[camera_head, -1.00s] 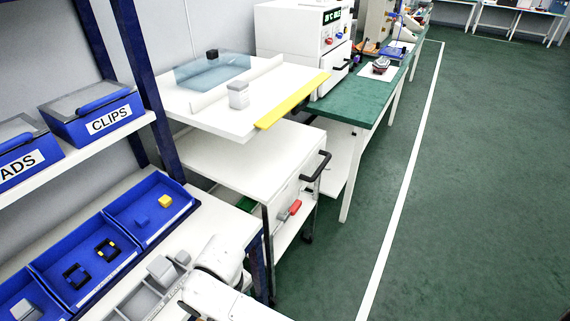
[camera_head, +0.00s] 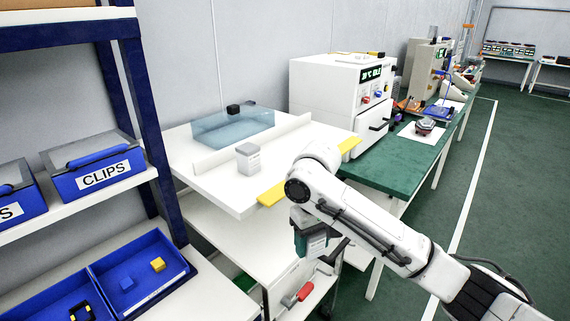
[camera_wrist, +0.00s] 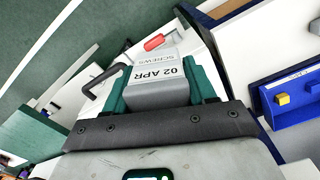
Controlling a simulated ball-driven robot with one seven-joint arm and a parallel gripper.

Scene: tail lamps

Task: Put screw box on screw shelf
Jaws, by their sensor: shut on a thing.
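My gripper (camera_head: 313,245) is shut on a grey screw box (camera_wrist: 157,92), seen between its two green fingers in the wrist view. The box's white label reads "02 APR" and "SCREWS". In the head view my arm hides most of the box; the gripper hangs in front of the white cart's right side. A similar grey box (camera_head: 248,160) stands upright on the white top with the yellow edge. No shelf labelled for screws can be read in view. The blue-posted shelf unit (camera_head: 150,110) at the left holds a bin marked CLIPS (camera_head: 98,167).
A white top with a yellow strip (camera_head: 272,196) carries a clear blue tray (camera_head: 232,127). Below it is a cart with a black handle and a red-handled tool (camera_head: 297,294). A green bench (camera_head: 392,165) with a white oven runs behind. The green floor at right is open.

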